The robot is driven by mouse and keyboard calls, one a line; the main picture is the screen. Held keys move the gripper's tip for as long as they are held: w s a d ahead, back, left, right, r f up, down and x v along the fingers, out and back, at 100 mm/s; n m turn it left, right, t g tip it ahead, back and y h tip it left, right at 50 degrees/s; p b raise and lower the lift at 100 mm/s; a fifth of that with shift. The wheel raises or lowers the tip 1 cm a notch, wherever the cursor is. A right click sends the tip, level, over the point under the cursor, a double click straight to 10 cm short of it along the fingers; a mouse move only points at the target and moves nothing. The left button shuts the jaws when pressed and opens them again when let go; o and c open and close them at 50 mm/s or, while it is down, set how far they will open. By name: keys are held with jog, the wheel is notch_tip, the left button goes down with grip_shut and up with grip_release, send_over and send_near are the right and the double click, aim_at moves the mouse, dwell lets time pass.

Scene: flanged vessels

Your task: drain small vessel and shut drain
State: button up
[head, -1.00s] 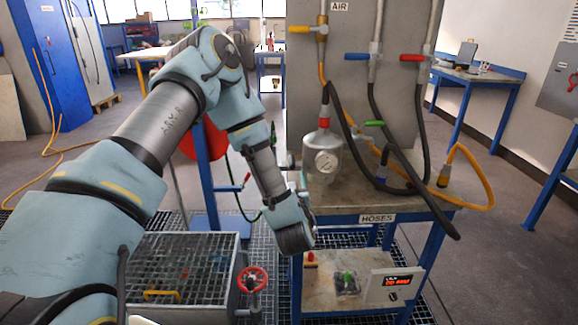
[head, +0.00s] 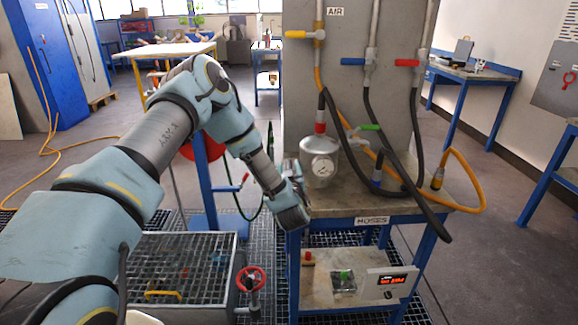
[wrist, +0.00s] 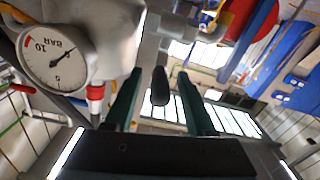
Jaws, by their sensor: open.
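The small vessel (head: 320,166) is a silver pot with a round gauge. It stands upright on the hose table, with a red collar and a hose above it. In the wrist view its gauge (wrist: 55,55), marked BAR, is large at the upper left, beside a red-collared fitting. My gripper (wrist: 160,78) is open, with its two green fingers apart. A dark rounded piece (wrist: 160,88) shows between the fingers; I cannot tell what it is or whether they touch it. In the head view my wrist is just left of the vessel and hides the fingers. I cannot make out the drain handle.
The hose table (head: 438,199) carries black and orange hoses. Yellow, blue and red valve handles (head: 353,62) are on the panel above. A grating-topped tank (head: 185,245) with a red handwheel (head: 250,279) stands at lower left. A digital display (head: 393,280) is on the lower shelf.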

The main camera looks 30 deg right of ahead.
jog(key=shift+c, duration=0.2)
grip_shut()
dwell(0.3)
dwell(0.9)
